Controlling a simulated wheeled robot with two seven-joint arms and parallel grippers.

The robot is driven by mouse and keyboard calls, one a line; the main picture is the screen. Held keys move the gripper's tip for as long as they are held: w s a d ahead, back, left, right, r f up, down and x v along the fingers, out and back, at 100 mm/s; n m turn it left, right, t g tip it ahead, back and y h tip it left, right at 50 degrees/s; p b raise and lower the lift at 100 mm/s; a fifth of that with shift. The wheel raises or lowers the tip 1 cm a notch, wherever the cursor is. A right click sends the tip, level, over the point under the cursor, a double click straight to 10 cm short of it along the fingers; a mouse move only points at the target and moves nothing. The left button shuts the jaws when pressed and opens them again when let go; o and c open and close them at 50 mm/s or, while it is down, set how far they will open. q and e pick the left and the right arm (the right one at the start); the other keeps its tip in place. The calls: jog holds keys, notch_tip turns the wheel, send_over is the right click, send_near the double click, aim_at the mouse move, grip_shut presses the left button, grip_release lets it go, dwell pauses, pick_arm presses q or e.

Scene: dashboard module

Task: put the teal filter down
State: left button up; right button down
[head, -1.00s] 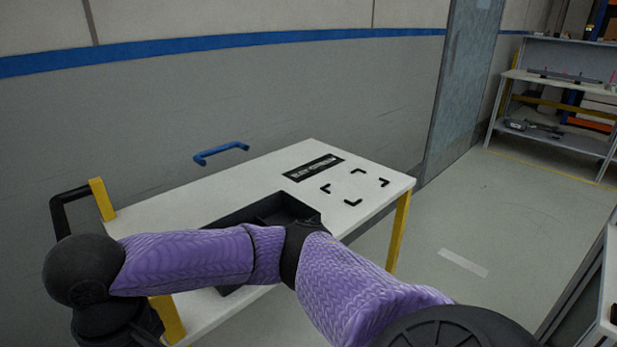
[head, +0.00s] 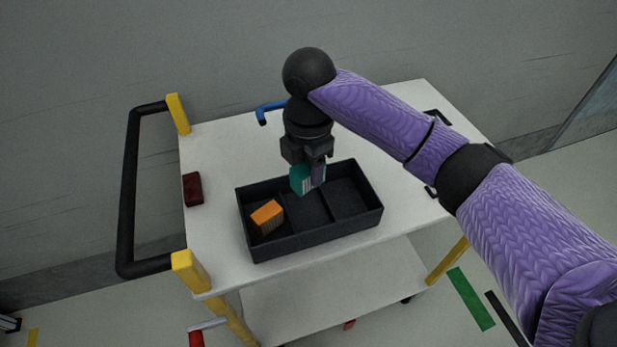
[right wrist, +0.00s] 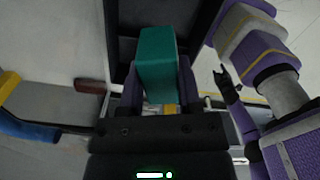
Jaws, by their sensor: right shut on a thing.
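The teal filter (head: 300,180) is a small block held in my right gripper (head: 312,164), which points down over the black tray (head: 257,245). In the right wrist view the teal filter (right wrist: 158,62) stands between the fingers of the right gripper (right wrist: 160,88). In the head view it appears over the tray's middle part, near its back wall. Whether it touches the tray is unclear. The tray has three compartments in a row. An orange block (head: 267,217) is in the left one; the middle and right ones look empty. My left gripper is not in view.
The tray stands on a white cart top (head: 215,255) with yellow posts and a black handle (head: 130,190) at left. A dark red block (head: 193,189) lies left of the tray. A blue handle (head: 268,110) is behind it. The cart top right of the tray is partly clear.

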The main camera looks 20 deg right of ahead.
notch_tip(320, 180, down, 10)
jog(key=b, duration=0.3)
jog(key=shift+w+r+b, duration=0.1)
jog(key=shift+r+b, duration=0.1)
jog(key=shift+b, duration=0.15)
jog(key=shift+f+n, duration=0.25)
jog(key=shift+n, duration=0.05)
jog(key=shift+r, duration=0.15)
jog(key=shift+c, duration=1.5)
grip_release()
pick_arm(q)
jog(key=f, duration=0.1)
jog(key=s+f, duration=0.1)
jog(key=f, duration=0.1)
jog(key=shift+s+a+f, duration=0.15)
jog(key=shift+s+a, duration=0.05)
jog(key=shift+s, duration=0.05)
pick_arm(e)
notch_tip(320, 180, up, 12)
jog(key=p, duration=0.4)
jog(key=shift+f, duration=0.25)
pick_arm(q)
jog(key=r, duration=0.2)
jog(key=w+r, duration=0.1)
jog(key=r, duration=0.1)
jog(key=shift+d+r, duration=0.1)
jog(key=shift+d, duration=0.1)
pick_arm(e)
jog(key=shift+r, duration=0.3)
